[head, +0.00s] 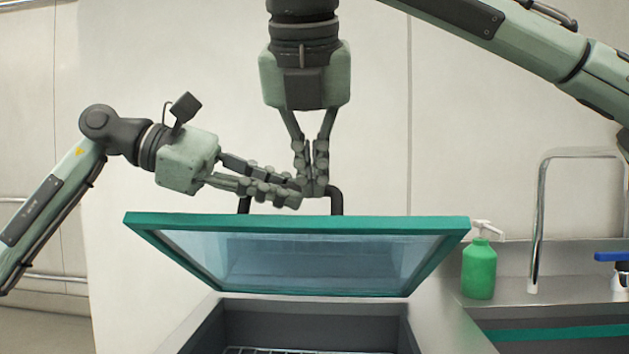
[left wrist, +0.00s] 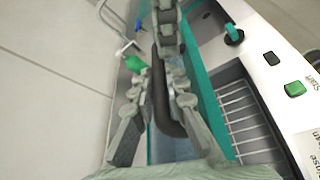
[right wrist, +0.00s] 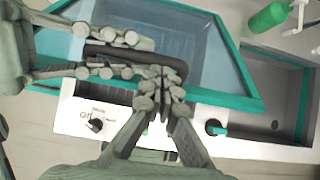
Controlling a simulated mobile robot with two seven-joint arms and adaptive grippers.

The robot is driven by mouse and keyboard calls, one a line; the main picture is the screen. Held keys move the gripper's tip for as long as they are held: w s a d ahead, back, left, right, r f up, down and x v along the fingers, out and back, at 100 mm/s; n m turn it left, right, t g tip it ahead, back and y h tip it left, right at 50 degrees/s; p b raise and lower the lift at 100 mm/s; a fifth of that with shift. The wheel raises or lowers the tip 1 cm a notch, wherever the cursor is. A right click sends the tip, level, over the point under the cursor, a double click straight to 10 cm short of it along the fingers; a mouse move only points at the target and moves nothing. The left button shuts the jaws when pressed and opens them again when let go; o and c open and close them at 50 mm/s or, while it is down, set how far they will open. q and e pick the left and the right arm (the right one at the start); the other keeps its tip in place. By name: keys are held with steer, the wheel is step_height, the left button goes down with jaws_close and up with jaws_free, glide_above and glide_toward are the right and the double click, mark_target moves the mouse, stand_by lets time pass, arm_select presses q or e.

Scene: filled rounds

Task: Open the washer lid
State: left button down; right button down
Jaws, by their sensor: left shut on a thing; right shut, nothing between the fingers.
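The washer lid (head: 300,222) has a teal frame and a clear pane. In the head view it is raised and tilted, with the dark opening of the washer (head: 310,325) showing below it. A black bar handle (head: 337,203) stands on its upper edge; it also shows in the right wrist view (right wrist: 172,63). My left gripper (head: 292,193) comes in from the left and is shut on the handle, which runs between its fingers in the left wrist view (left wrist: 160,95). My right gripper (head: 310,188) points down beside the handle, shut and empty, with its fingertips close to the left fingers.
A green pump bottle (head: 479,268) stands right of the lid, near a metal tap (head: 540,215) and sink counter. A wire rack (left wrist: 238,115) lies inside the washer. The front panel carries a dial (right wrist: 96,124) and a green knob (right wrist: 214,128). A pale wall stands behind.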

arm_select(q)
steer(key=c, duration=1.5)
jaws_free()
steer(key=shift+s+d+f+g, duration=0.1)
steer(key=shift+s+f+g, duration=0.25)
steer(key=shift+f, duration=0.2)
steer(key=shift+c, duration=0.2)
arm_select(e)
steer(key=shift+w+r, duration=0.35)
steer(key=shift+r, duration=0.1)
